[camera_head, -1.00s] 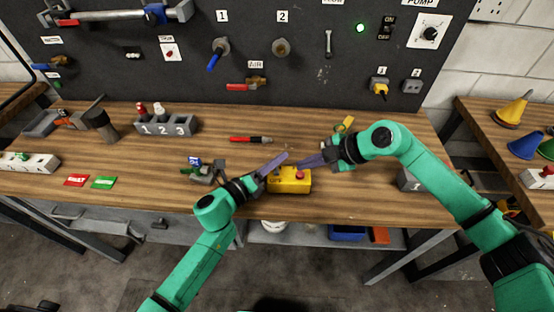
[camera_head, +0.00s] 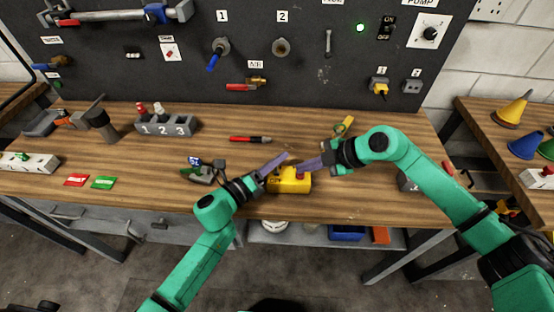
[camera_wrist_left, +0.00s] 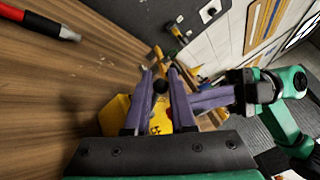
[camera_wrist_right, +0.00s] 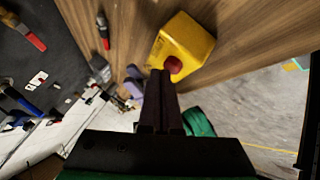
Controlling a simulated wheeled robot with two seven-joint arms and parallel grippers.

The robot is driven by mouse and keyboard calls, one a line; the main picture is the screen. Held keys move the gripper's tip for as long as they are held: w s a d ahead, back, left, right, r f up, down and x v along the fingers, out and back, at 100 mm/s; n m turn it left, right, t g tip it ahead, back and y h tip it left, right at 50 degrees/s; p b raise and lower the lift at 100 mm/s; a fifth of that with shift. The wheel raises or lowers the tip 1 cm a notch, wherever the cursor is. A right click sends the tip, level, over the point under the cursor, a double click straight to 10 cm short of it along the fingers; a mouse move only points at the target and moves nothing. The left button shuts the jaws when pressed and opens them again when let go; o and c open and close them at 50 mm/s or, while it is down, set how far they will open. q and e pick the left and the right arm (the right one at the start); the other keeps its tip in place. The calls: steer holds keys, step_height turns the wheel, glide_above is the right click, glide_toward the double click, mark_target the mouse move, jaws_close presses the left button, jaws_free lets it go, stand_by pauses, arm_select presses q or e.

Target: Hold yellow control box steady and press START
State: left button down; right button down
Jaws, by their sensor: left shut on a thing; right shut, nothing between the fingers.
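The yellow control box (camera_head: 290,182) sits near the front edge of the workbench. It also shows in the left wrist view (camera_wrist_left: 115,114) and the right wrist view (camera_wrist_right: 188,42). A red button (camera_wrist_right: 173,65) is on its face. My left gripper (camera_head: 282,160) is shut on the box, with its fingers spread around part of it and a black round part (camera_wrist_left: 160,86) between the fingertips. My right gripper (camera_head: 299,166) is shut and empty, its tips over the box close to the red button. I cannot tell whether they touch. I cannot make out a START label.
A red-and-black pen-like tool (camera_head: 250,139) lies behind the box. A grey block numbered 1 2 3 (camera_head: 166,127) stands at the back left. A dark panel rises behind the bench.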

mark_target(304, 176)
arm_select(q)
steer(key=shift+f, duration=0.15)
arm_select(e)
steer(key=shift+f, duration=0.15)
steer(key=shift+r, duration=0.9)
steer(key=shift+r, duration=0.1)
step_height(304, 176, up, 6)
steer(key=shift+f, duration=0.1)
arm_select(q)
steer(key=c, duration=0.7)
jaws_free()
steer(key=shift+a, duration=0.1)
arm_select(e)
steer(key=shift+w, duration=0.1)
